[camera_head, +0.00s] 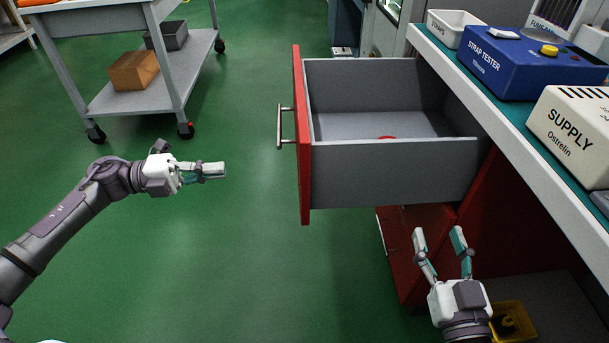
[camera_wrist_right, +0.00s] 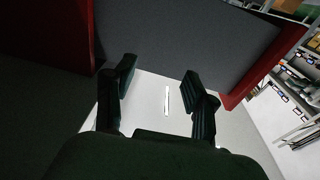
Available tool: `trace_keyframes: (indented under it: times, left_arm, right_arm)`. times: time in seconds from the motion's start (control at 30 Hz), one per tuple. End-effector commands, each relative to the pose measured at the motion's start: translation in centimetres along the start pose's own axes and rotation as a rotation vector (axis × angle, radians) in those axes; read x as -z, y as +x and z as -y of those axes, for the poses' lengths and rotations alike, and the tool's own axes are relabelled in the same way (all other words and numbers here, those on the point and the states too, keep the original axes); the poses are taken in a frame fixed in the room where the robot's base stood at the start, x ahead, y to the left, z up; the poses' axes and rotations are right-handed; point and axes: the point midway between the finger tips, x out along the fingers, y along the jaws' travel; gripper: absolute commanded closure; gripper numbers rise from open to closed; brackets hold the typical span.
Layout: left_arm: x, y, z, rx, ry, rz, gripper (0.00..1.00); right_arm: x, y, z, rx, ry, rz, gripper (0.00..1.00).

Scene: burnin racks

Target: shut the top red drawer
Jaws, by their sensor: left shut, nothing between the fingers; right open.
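The top red drawer (camera_head: 302,140) is pulled far out from under the bench, its red front facing left and its grey box open on top. A metal bar handle (camera_head: 280,127) is on the front. A small red item lies inside the drawer. My left gripper (camera_head: 222,170) is shut and empty, left of the handle and apart from it. My right gripper (camera_head: 438,236) is open and empty, below and in front of the drawer's near side wall. The grey underside or side of the drawer (camera_wrist_right: 185,40) shows ahead of the open fingers in the right wrist view.
The bench (camera_head: 555,145) on the right carries a blue strap tester (camera_head: 530,62), a cream supply box (camera_head: 575,130) and a white tray (camera_head: 452,25). A lower red drawer (camera_head: 405,260) and a yellow bin (camera_head: 515,322) are below. A cart (camera_head: 115,98) stands back left. Green floor left of the drawer is clear.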

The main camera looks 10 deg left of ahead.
Motion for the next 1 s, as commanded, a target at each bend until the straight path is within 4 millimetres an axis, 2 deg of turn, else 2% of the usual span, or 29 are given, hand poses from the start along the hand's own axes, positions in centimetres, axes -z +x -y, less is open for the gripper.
trace_keyframes:
  times: [0.13, 0.27, 0.7, 0.8, 1.0]
  left_arm:
    - [0.7, 0.5, -0.1, -0.018, 0.025, -0.037, 1.00]
    - [0.8, 2.0, 0.0, -0.015, 0.026, -0.038, 1.00]
    - [1.1, 11.0, -0.2, -0.013, 0.025, -0.036, 1.00]
    - [1.1, 12.4, -0.2, -0.013, 0.024, -0.035, 1.00]
    - [1.1, 13.9, -0.2, -0.016, 0.022, -0.033, 1.00]
  right_arm:
    - [1.0, -0.4, 0.1, 0.002, 0.001, -0.039, 0.44]
    - [1.8, -0.3, 0.2, 0.004, 0.002, -0.079, 0.44]
    - [6.0, -1.0, 0.8, 0.018, 0.011, -0.349, 0.44]
    - [7.0, -1.4, 0.9, 0.021, 0.013, -0.412, 0.44]
    - [8.1, -1.9, 1.0, 0.024, 0.016, -0.483, 0.44]
